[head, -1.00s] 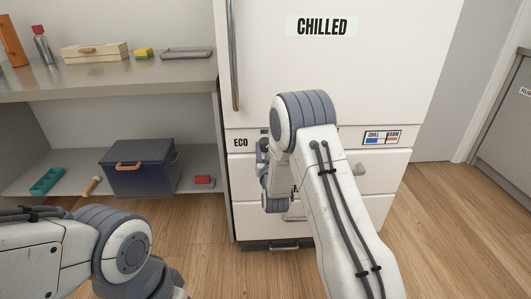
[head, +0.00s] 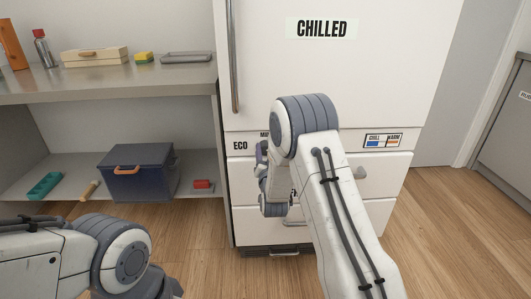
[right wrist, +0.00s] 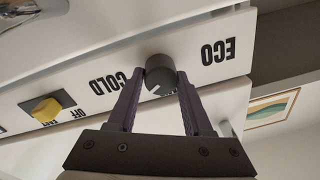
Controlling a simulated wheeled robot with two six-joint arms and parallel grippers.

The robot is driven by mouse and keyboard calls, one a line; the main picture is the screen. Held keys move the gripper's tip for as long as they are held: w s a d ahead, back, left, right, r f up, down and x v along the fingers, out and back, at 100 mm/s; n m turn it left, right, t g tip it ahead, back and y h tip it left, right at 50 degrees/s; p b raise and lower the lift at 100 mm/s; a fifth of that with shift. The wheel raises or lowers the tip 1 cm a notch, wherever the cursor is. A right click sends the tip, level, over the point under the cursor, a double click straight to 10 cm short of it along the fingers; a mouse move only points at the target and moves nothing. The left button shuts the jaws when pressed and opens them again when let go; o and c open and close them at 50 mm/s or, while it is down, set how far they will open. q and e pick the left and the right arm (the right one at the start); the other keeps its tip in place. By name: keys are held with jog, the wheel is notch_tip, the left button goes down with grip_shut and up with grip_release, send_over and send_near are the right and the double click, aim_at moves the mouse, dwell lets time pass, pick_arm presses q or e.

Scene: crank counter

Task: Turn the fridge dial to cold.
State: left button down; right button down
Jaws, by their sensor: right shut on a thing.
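The dark grey round dial (right wrist: 160,75) is on the white fridge's front strip. The right wrist view shows it upside down, with ECO (right wrist: 218,51) to its right and COLD (right wrist: 109,83) to its left. A third label at the dial's lower edge is mostly covered. The dial's white mark points down and slightly left there. My right gripper (right wrist: 158,81) is shut on the dial, one dark finger on each side. In the head view my right arm hides the dial; the gripper (head: 262,158) shows partly at the fridge (head: 380,75). My left gripper is out of view.
A yellow knob (right wrist: 46,109) sits beyond COLD, near OFF. A chill/warm panel (head: 382,140) is right of my arm. Left of the fridge, shelves hold a blue box (head: 138,177), a red block (head: 203,184) and a wooden box (head: 95,55). Wooden floor lies clear at right.

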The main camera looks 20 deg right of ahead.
jog(key=shift+c, duration=1.6)
grip_release()
jog(key=shift+s, duration=0.1)
jog(key=p+v, duration=0.1)
jog(key=v, duration=0.9)
jog(key=shift+p, duration=0.35)
jog(key=shift+s+a+f, duration=0.1)
jog(key=shift+s, duration=0.05)
